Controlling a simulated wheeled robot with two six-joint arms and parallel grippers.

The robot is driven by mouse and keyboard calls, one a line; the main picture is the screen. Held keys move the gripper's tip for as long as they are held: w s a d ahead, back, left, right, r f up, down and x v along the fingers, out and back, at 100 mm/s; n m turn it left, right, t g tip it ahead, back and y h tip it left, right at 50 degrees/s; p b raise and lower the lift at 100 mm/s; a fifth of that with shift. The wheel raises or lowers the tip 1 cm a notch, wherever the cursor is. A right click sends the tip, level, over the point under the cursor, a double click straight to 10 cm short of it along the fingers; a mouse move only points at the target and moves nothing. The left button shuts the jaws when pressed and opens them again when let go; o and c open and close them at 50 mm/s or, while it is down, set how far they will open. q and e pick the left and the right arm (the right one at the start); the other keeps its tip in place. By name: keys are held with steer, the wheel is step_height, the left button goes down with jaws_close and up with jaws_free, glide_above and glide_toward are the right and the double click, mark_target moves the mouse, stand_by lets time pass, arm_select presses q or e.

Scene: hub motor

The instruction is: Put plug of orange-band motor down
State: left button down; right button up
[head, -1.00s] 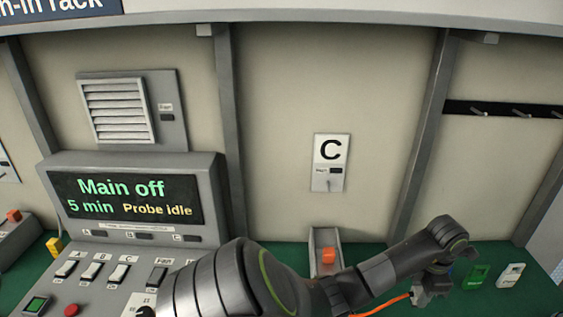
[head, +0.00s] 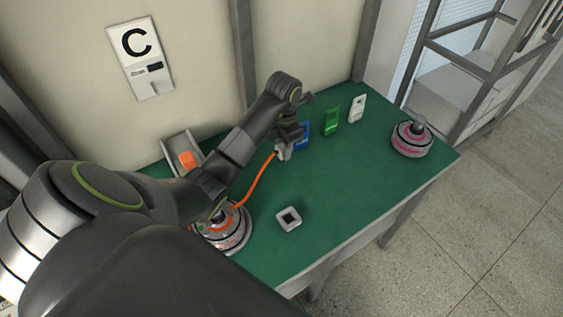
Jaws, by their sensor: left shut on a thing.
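The orange-band motor (head: 230,238) sits on the green table, partly hidden behind my left arm. Its orange cable (head: 259,180) rises from it to a small grey plug (head: 283,153). My left gripper (head: 288,143) is shut on the plug and holds it at the cable's upper end, near the back of the table. The exact gap between plug and table cannot be told. My right gripper is out of view.
A grey square block with a dark opening (head: 288,219) sits mid-table. Blue (head: 303,136), green (head: 330,121) and white (head: 357,108) tags stand near the back. A pink-band motor (head: 411,139) is at the right end. An orange piece (head: 187,160) sits in a grey holder. The table's front right is clear.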

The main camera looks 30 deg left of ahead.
arm_select(q)
steer(key=shift+f+p, duration=0.3)
steer(key=shift+f, duration=0.2)
step_height(320, 180, down, 3)
steer(key=shift+f+p, duration=0.1)
steer(key=shift+p, duration=0.2)
steer(key=shift+f, duration=0.5)
steer(key=c, duration=1.1)
jaws_free()
steer(key=shift+o, duration=0.2)
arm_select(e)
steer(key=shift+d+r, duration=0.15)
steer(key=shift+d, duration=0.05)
